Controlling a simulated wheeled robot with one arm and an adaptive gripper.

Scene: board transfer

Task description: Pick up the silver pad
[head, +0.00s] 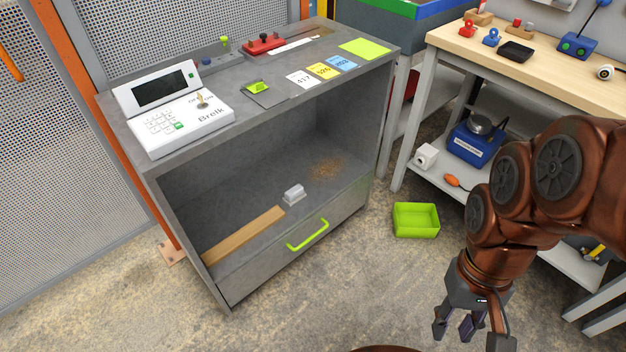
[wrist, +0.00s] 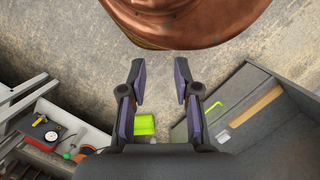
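A small silver-grey block (head: 293,193), the only thing I see that could fit the silver pad, sits on the shelf inside the grey cabinet (head: 255,270), near its front edge. It shows small and pale in the wrist view (wrist: 215,108). My gripper (head: 470,330) hangs over the floor at the lower right, well apart from the cabinet. In the wrist view my gripper (wrist: 160,85) has its fingers spread with nothing between them.
A wooden strip (head: 245,236) and brown crumbs (head: 327,170) lie on the same shelf. A green drawer handle (head: 307,235) juts out below. A green bin (head: 416,220) stands on the floor by the workbench (head: 540,65). The floor before the cabinet is clear.

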